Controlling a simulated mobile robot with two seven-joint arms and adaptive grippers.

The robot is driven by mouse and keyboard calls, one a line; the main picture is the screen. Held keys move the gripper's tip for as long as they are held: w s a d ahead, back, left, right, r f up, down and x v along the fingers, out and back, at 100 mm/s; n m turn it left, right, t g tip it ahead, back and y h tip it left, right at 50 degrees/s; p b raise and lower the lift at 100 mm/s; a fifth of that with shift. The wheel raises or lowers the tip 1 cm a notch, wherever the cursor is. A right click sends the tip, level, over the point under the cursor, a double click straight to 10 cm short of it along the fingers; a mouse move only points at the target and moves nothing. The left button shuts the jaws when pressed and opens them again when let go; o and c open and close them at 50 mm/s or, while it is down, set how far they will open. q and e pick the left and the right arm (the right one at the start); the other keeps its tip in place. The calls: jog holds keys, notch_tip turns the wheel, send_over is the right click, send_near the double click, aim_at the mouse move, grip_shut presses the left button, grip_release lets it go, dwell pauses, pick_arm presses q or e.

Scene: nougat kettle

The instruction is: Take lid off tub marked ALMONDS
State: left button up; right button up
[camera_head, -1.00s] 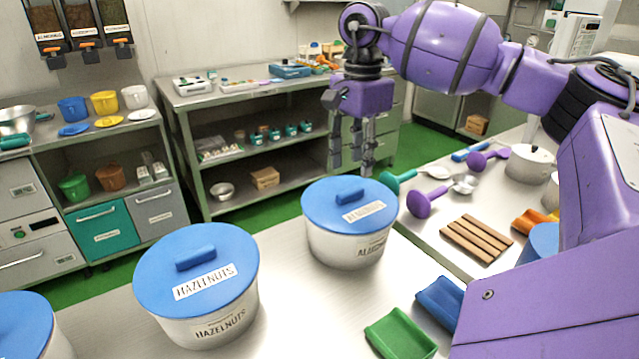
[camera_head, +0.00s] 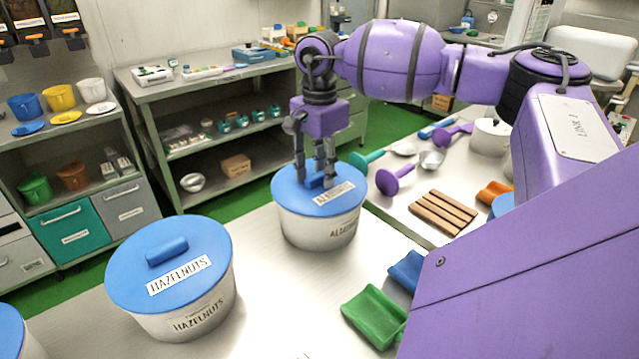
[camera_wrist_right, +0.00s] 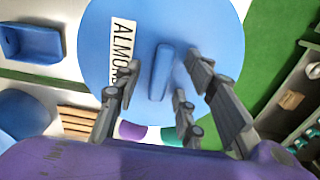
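The white tub marked ALMONDS (camera_head: 312,230) stands on the steel table with its blue lid (camera_head: 290,196) on. The lid also shows in the right wrist view (camera_wrist_right: 205,35), with its label and its raised bar handle (camera_wrist_right: 160,73). My right gripper (camera_head: 315,180) points down at the lid from above. In the right wrist view its fingers (camera_wrist_right: 160,75) are spread on either side of the handle, with a visible gap on each side. The fingers partly hide the handle in the head view. My left gripper is not in view.
A tub marked HAZELNUTS (camera_head: 195,312) with a blue lid stands at left. A green scoop (camera_head: 375,315) and a blue scoop (camera_head: 407,270) lie at right, near my arm. A wooden rack (camera_head: 443,212) and purple utensils lie behind them. Shelves stand across the green floor.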

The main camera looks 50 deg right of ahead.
aim_at(321, 193)
grip_shut()
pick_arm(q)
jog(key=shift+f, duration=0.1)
pick_arm(e)
jog(key=shift+r, duration=0.1)
